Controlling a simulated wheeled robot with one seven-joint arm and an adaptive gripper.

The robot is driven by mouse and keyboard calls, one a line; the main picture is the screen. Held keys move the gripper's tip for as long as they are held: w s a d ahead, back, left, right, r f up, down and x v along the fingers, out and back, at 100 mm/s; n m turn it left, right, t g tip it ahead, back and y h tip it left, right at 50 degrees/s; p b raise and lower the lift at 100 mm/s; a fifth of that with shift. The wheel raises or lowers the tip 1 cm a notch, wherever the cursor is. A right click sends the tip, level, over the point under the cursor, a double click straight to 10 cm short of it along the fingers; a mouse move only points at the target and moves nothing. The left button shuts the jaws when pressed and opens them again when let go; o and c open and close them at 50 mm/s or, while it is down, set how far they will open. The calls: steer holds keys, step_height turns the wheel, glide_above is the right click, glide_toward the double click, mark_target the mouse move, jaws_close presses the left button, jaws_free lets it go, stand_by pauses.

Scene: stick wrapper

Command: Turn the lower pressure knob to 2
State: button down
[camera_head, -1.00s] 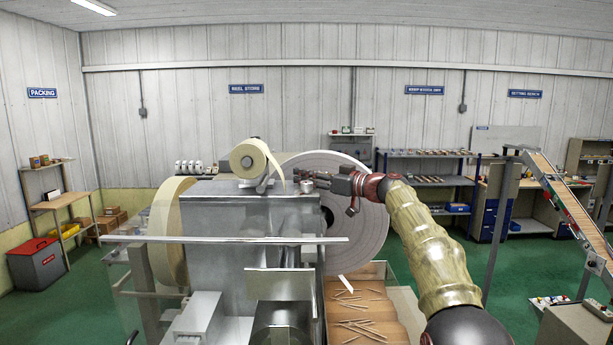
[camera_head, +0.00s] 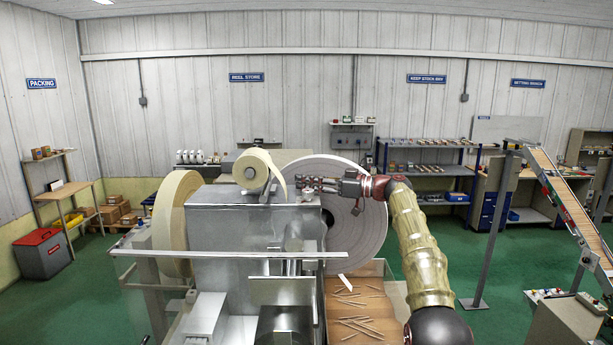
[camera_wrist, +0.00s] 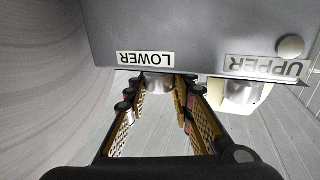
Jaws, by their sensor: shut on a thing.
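The lower pressure knob (camera_wrist: 158,84) is a silvery round piece under the LOWER label (camera_wrist: 146,58), which reads upside down in the wrist view. My gripper (camera_wrist: 158,92) has one finger on each side of this knob and is shut on it. In the head view my gripper (camera_head: 308,185) reaches in from the right to the top right edge of the grey machine housing (camera_head: 235,222). The knob's number scale cannot be read in either view.
A large paper reel (camera_head: 360,228) stands close below my arm. A tray of loose sticks (camera_head: 372,318) lies in front of it.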

steer(key=shift+d+r+g+p, duration=0.1)
steer(key=shift+r+g+p, duration=0.2)
steer(key=shift+p, duration=0.2)
steer(key=shift+f+n, duration=0.3)
steer(key=shift+f, duration=0.25)
steer(key=c, duration=2)
jaws_free()
steer(key=shift+o, duration=1)
steer(key=shift+d, duration=0.3)
steer(key=shift+a+r, duration=0.1)
steer(key=shift+a, duration=0.15)
steer(key=v, duration=1.2)
steer(key=shift+w, duration=0.15)
steer(key=shift+o, duration=0.2)
steer(key=shift+d, duration=0.1)
